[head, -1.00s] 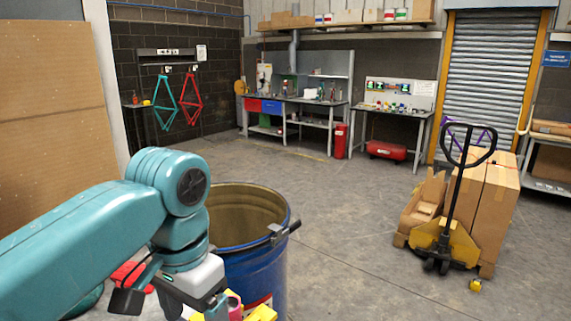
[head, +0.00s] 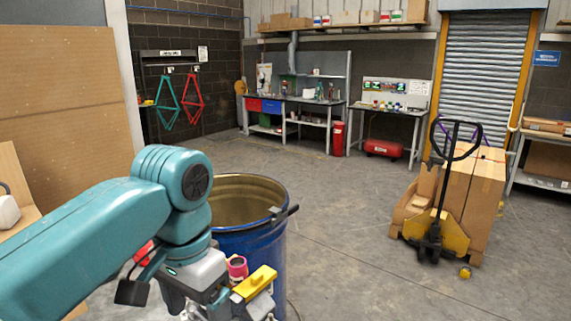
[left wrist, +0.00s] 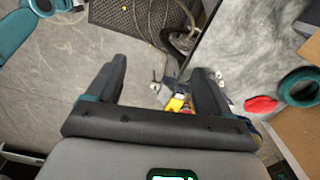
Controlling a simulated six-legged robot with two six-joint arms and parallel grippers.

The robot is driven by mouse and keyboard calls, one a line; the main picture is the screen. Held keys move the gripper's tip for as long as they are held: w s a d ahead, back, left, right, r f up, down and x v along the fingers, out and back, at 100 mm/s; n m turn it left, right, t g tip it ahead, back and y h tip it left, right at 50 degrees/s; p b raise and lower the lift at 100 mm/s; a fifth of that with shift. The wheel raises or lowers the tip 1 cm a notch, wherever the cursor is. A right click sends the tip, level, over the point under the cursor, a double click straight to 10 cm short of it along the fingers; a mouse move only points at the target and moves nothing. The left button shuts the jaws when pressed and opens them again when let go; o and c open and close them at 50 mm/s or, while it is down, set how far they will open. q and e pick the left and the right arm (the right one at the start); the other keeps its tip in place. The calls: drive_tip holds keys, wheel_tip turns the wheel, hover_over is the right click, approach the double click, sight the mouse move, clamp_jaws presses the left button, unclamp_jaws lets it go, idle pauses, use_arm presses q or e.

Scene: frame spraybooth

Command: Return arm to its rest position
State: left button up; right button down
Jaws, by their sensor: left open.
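My left arm, teal, comes in from the left in the head view and bends down at its wrist. Its gripper (head: 178,296) is low in the picture, in front of the blue drum, partly cut off by the bottom edge. In the left wrist view the two dark fingers of this gripper (left wrist: 160,68) stand wide apart with nothing held between them. Small yellow and grey items (left wrist: 175,103) show beyond the fingers. My right gripper is in neither view.
An open blue drum (head: 262,245) stands just beyond my left wrist. A yellow item (head: 258,280) and a pink-rimmed can (head: 237,267) are beside the gripper. A pallet jack (head: 440,225) with boxes stands at right. The middle floor is clear.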

use_arm(q)
drive_tip(key=w+d+f+n+h, duration=0.1)
drive_tip(key=w+f, duration=0.1)
drive_tip(key=f, duration=1.3)
drive_tip(key=w+d+f+n+h, duration=0.1)
drive_tip(key=d+f, duration=0.1)
drive_tip(key=f, duration=1.2)
drive_tip(key=s+a+f+n+h, duration=0.2)
drive_tip(key=s+f+n, duration=0.3)
drive_tip(key=s+f, duration=1.3)
wheel_tip(320, 180, down, 2)
drive_tip(key=shift+a+f+n, duration=0.15)
drive_tip(key=shift+a+n, duration=0.25)
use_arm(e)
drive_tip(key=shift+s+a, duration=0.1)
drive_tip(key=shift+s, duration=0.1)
